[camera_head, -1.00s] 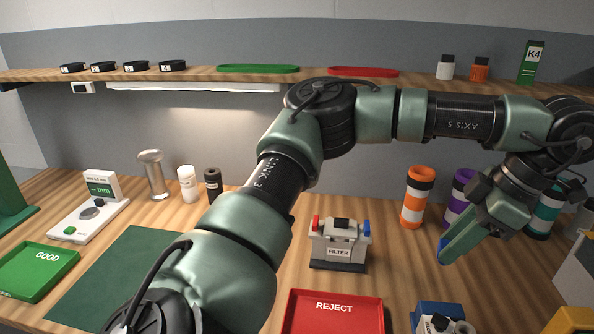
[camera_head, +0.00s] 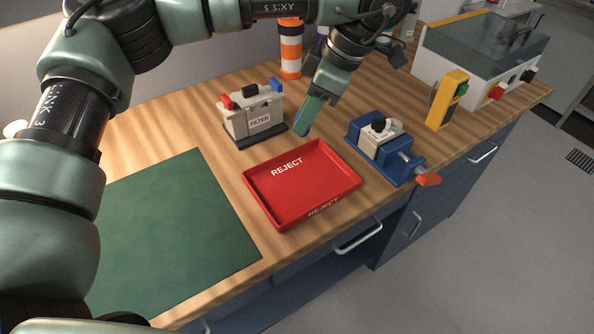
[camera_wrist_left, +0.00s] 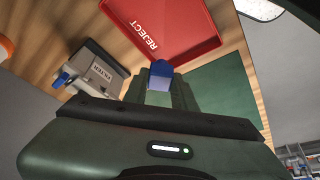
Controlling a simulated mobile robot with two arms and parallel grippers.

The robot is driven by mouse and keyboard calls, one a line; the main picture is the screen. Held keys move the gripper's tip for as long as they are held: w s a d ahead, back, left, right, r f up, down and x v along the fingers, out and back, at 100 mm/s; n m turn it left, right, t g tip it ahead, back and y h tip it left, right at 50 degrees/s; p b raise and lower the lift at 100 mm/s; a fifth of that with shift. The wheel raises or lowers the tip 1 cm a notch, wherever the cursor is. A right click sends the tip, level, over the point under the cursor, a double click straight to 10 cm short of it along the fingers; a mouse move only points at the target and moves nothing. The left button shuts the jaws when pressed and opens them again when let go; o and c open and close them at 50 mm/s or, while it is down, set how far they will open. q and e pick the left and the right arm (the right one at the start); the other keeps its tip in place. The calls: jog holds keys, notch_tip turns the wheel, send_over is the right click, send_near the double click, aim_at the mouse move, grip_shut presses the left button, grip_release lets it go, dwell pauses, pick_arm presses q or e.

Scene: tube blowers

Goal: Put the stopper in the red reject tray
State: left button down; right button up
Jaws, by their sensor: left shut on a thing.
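My left gripper (camera_head: 306,118) is shut on a small blue stopper (camera_wrist_left: 161,70), which shows between the fingertips in the left wrist view. In the head view only a thin blue edge of it shows beside the fingers. The red reject tray (camera_head: 259,193) lies on the bench with its floor empty. The gripper is above the bench near the tray's far edge, between the filter block and the vise. In the left wrist view the tray (camera_wrist_left: 190,30) lies just beyond the stopper. My right gripper is not in view.
The filter block (camera_head: 258,117) stands left of the gripper. A blue vise (camera_head: 393,166) with an orange handle is right of the tray. A green mat (camera_head: 175,235) lies left of it. An orange-banded cylinder (camera_head: 291,50) and a yellow post (camera_head: 446,100) stand farther back.

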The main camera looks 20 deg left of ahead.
pick_arm(q)
notch_tip(320, 180, down, 11)
jog(key=shift+r+p, duration=0.1)
jog(key=shift+p, duration=0.65)
notch_tip(320, 180, down, 3)
jog(key=shift+f+p, duration=0.15)
jog(key=shift+p, duration=0.2)
jog(key=shift+a+f, duration=0.1)
jog(key=shift+f, duration=0.2)
jog(key=shift+f, duration=0.25)
jog(key=c, duration=1.1)
grip_release()
jog(key=shift+r, duration=0.1)
jog(key=shift+c, duration=0.2)
